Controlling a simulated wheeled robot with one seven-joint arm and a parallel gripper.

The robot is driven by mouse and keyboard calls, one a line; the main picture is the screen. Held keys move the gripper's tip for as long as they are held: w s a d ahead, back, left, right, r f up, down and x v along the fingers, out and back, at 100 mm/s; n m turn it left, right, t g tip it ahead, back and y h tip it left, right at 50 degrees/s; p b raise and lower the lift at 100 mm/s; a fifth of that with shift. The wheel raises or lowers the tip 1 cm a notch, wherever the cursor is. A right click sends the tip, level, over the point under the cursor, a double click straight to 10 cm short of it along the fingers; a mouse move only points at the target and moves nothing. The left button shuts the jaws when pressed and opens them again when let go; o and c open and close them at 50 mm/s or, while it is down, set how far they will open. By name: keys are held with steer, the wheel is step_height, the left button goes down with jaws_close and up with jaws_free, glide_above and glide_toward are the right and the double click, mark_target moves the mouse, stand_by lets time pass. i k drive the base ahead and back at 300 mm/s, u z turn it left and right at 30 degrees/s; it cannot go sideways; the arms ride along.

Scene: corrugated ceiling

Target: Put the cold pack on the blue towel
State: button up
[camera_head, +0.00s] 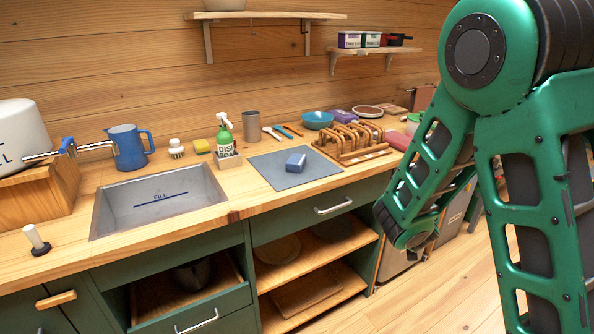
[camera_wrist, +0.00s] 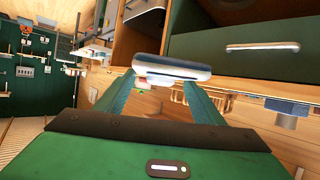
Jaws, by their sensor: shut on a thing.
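In the wrist view my gripper (camera_wrist: 165,84) is shut on a flat, pale, rounded thing with a bluish tint (camera_wrist: 172,67). It looks like the cold pack, held across the two teal fingertips, seen edge-on. In the head view the gripper and its load are not visible; only my green arm shows at the right. A small blue block (camera_head: 296,162), perhaps the folded blue towel, lies on a flat blue-grey mat (camera_head: 268,172) on the counter, right of the sink. I cannot tell for certain which one is the towel.
A wooden rack (camera_head: 352,150) stands just right of the mat. The sink (camera_head: 160,200) is at the left. An open shelf (camera_head: 310,250) lies below the drawer.

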mark_target(296, 158)
steer(key=k, duration=1)
steer(key=z, duration=0.6)
steer(key=i, duration=1.85)
steer(key=u, duration=0.6)
